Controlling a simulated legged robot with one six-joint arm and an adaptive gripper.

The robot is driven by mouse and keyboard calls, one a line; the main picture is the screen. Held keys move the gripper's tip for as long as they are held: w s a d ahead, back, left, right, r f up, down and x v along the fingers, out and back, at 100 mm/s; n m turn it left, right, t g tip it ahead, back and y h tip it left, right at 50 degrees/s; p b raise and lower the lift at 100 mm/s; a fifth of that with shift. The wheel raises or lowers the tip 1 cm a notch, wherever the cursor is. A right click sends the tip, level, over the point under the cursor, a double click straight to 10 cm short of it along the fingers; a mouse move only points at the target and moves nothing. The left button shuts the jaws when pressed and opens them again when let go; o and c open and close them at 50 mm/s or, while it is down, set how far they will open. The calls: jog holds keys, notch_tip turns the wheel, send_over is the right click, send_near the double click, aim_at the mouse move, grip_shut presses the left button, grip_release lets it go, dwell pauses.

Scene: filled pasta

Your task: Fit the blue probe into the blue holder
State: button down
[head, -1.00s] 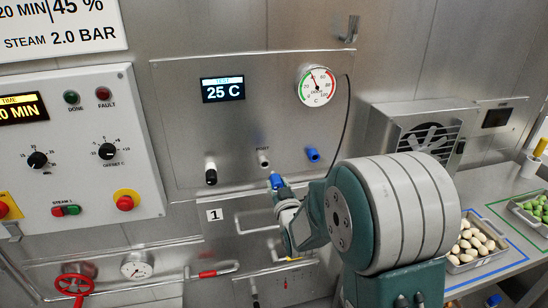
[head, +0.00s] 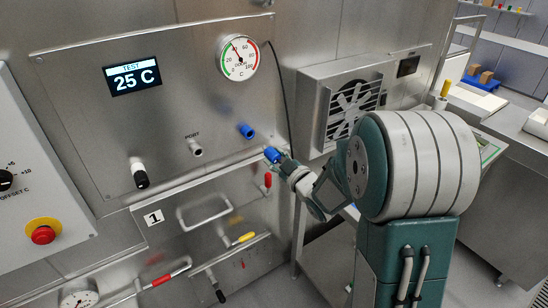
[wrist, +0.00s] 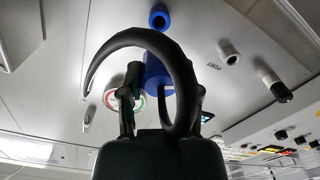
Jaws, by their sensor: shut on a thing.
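The blue probe (head: 271,154) is in my gripper (head: 283,163), whose jaws are shut on it. In the wrist view the blue body of the probe (wrist: 152,70) shows between the fingers, partly hidden by a black cable loop (wrist: 176,60). The blue holder (head: 247,131) is a short blue tube sticking out of the steel panel. It also shows in the wrist view (wrist: 158,16) with a dark open mouth. In the head view the probe is to the right of and below the holder, apart from it. The probe's tip is hidden in the wrist view.
A bare metal port (head: 196,149) and a black-and-white fitting (head: 139,174) stick out of the panel (head: 80,70) left of the holder. A dial gauge (head: 238,58) and a 25 C display (head: 131,77) are above. A fan unit (head: 350,100) stands at the right.

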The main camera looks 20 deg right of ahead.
aim_at(267, 152)
jog(key=shift+a+x, duration=0.25)
jog(key=shift+x, duration=2.65)
jog(key=shift+x, duration=1.7)
jog(key=shift+d+r, duration=0.15)
jog(key=shift+r, duration=0.05)
jog(key=shift+c, duration=1.1)
grip_release()
jog(key=shift+w, duration=0.1)
jog(key=shift+o, duration=1.1)
